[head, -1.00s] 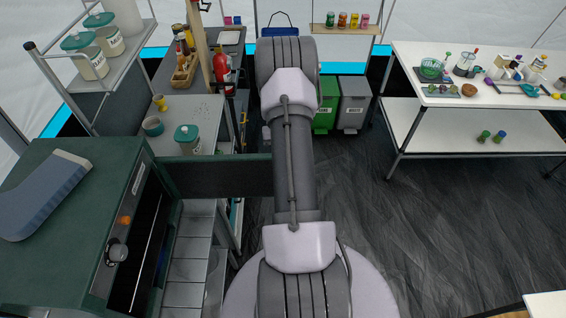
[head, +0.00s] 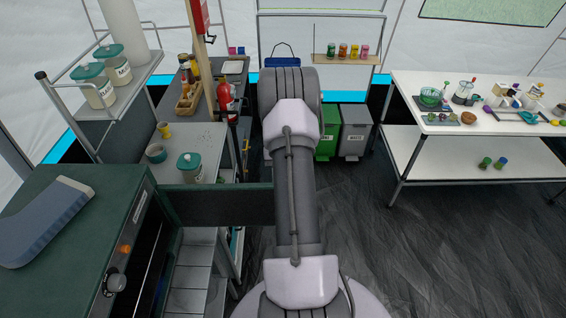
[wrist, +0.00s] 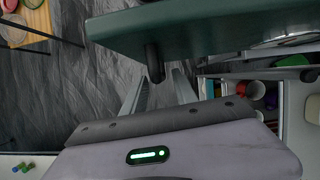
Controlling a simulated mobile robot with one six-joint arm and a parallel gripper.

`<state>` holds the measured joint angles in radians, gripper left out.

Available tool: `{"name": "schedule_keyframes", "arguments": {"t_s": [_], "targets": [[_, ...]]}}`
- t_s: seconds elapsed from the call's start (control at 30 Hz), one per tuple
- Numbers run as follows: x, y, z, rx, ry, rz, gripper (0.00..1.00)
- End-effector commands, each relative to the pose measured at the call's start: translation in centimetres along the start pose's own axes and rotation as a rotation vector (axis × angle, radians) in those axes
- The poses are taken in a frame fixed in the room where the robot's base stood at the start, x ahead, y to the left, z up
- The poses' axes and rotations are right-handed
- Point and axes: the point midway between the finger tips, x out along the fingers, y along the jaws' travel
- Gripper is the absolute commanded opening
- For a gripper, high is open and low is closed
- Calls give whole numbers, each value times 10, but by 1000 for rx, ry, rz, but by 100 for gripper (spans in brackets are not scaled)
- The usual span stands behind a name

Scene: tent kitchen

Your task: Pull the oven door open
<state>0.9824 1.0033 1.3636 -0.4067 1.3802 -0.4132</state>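The oven (head: 70,220) is a dark green box at the left of the head view, with an orange button and a round knob on its front. Its door (head: 215,204) stands swung out from the far end of the front, reaching right behind my arm. In the wrist view the door (wrist: 215,32) crosses the top, with a dark handle (wrist: 154,62) sticking out toward me. My gripper (wrist: 161,80) is open, its two fingers apart. The handle's end shows between or just beyond the fingertips; contact cannot be told. My arm hides the gripper in the head view.
A grey-blue slab (head: 45,220) lies on the oven. A shelf unit (head: 210,140) with jars stands behind the door. Green (head: 327,135) and grey bins (head: 355,132) stand beyond my arm. A white table (head: 480,122) is at the right. The dark floor (head: 420,245) between is clear.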

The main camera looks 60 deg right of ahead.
Motion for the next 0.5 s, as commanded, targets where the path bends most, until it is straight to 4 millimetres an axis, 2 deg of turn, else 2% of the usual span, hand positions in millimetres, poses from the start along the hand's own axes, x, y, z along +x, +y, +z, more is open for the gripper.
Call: {"name": "schedule_keyframes", "arguments": {"t_s": [0.03, 0.3, 0.4, 0.5], "targets": [[-16, 0, 0, -1, 5, 1, 34], [-98, 0, 0, 0, 5, 0, 34], [-122, 0, 1, 1, 4, 0, 34], [-137, 0, 0, 0, 3, 0, 34]]}}
